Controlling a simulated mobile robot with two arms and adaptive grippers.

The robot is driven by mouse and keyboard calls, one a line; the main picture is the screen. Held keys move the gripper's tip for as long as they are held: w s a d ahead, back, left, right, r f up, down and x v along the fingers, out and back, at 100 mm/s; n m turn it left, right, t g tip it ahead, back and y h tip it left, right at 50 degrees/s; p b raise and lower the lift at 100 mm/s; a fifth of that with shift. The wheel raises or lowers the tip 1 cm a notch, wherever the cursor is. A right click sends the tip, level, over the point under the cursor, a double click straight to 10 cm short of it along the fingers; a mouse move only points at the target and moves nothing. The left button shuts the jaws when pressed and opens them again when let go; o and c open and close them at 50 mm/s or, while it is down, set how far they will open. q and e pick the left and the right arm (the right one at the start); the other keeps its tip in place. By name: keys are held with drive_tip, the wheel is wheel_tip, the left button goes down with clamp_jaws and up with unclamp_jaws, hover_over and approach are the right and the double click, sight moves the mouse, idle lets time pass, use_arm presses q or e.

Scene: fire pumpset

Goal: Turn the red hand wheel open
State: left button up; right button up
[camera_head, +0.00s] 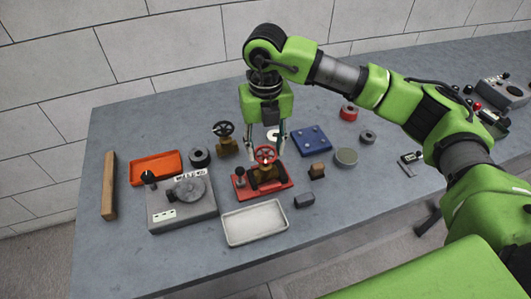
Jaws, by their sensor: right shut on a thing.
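The red hand wheel (265,154) sits on top of a brass-coloured valve (264,173), which stands on a red base plate (280,193) near the middle of the table. My right gripper (266,152) points down from above, with one finger on each side of the wheel. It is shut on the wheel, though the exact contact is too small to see. My left gripper is out of view.
A second valve with a black wheel (223,129) stands behind left. A white tray (255,222) lies in front. A grey device with a round disc (182,213) and an orange tray (156,168) are at left. A blue plate (311,141) lies at right. The front left table is clear.

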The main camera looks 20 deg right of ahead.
drive_tip(key=shift+n+b, duration=1.1)
drive_tip(key=shift+n, duration=0.8)
drive_tip(key=o, duration=1.1)
drive_tip(key=shift+o, duration=0.2)
wheel_tip(320, 180, up, 12)
